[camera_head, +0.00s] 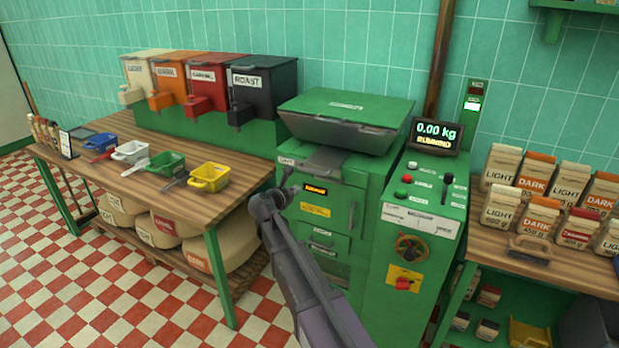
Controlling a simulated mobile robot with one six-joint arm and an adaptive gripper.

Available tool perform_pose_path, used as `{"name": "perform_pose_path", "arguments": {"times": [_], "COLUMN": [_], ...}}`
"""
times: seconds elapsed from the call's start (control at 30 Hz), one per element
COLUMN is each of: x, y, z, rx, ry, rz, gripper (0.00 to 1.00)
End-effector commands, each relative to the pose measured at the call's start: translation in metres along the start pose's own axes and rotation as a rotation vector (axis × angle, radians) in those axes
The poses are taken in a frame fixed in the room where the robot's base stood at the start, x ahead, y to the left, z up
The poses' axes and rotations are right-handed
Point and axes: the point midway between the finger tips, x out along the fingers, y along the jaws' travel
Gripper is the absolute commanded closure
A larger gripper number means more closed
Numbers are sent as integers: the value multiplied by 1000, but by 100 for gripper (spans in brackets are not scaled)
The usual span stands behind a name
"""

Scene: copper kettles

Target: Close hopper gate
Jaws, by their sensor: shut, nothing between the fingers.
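The green grinder machine (345,215) stands in the middle, with a closed-looking green hopper lid (345,108) on top. Below the hopper is a grey metal ledge (325,163) with a small white label (287,161) at its left end, too small to read surely. My arm reaches up from the bottom, and my gripper (286,182) is at the machine's front left, just below that label. The gripper looks shut and empty. It covers part of the front there, so I cannot tell whether it touches a gate handle, nor how the gate stands.
A control panel (428,190) with buttons and a lever is on the right, under a display (437,134) reading 0.00 kg. Left, a wooden table (225,205) holds coloured scoops and bins. Right, a shelf table (560,268) holds several coffee bags.

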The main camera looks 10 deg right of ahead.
Motion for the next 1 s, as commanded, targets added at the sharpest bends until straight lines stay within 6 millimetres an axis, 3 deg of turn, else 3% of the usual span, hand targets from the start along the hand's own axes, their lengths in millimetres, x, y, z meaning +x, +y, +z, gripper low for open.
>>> {"name": "perform_pose_path", "arguments": {"times": [0.03,0.2,0.67,1.0], "x": [1,0,2,30], "y": [11,23,23,24], "z": [1,5,6,7], "rx": [-47,-139,-145,-143], "ry": [-20,-58,-60,-60], "rz": [17,43,43,40], "gripper": [100,100,100,100]}}
